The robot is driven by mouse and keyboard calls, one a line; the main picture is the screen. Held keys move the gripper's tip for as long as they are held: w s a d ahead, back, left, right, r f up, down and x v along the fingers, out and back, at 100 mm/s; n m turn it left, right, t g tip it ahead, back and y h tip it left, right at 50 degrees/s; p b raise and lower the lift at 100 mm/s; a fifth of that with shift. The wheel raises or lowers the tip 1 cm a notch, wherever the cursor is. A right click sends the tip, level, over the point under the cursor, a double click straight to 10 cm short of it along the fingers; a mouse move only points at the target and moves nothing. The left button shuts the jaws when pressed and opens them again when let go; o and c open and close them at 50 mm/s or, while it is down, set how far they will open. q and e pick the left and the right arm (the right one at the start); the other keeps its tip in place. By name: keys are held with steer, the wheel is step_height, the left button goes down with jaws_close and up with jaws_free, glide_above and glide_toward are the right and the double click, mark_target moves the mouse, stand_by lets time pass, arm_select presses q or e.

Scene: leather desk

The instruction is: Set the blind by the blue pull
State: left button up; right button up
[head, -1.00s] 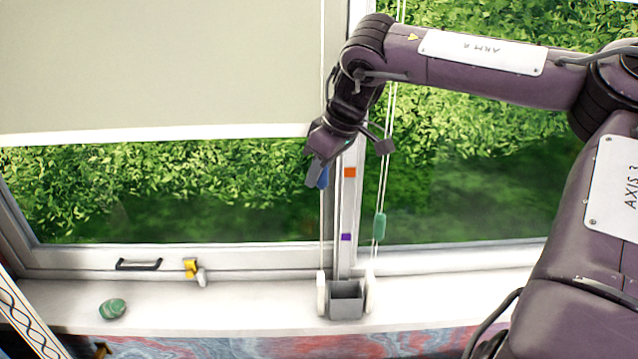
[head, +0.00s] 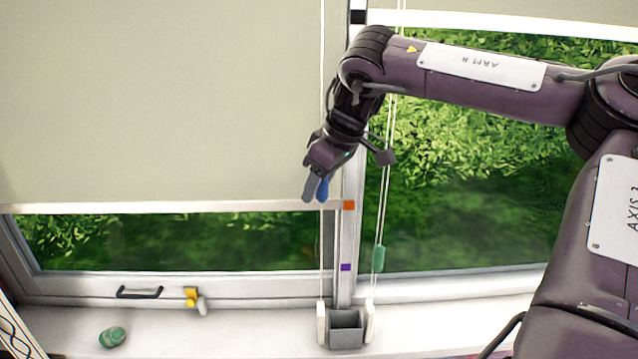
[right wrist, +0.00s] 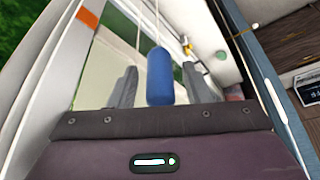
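The left window's beige blind (head: 160,100) hangs with its pale bottom bar (head: 180,207) about level with the orange mark (head: 349,205) on the window post. The blue pull (head: 323,188) hangs on its cord beside the post. My right gripper (head: 315,190) is at the pull. In the right wrist view the blue pull (right wrist: 160,77) hangs between the two grey fingers (right wrist: 160,88), with a gap visible on each side, so the gripper is open around it. A purple mark (head: 346,267) is lower on the post. My left gripper is out of view.
A green pull (head: 378,259) hangs on cords right of the post; the right blind (head: 520,18) is high up. A grey box (head: 346,330) stands on the sill between white cord holders. A green stone (head: 112,337), a black handle (head: 139,293) and a yellow latch (head: 192,297) are at left.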

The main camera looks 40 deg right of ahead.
steer(key=shift+s+r, duration=0.1)
steer(key=shift+r, duration=0.15)
steer(key=b+v, duration=0.2)
steer(key=v, duration=0.5)
steer(key=shift+d+r, duration=0.1)
stand_by(0.4)
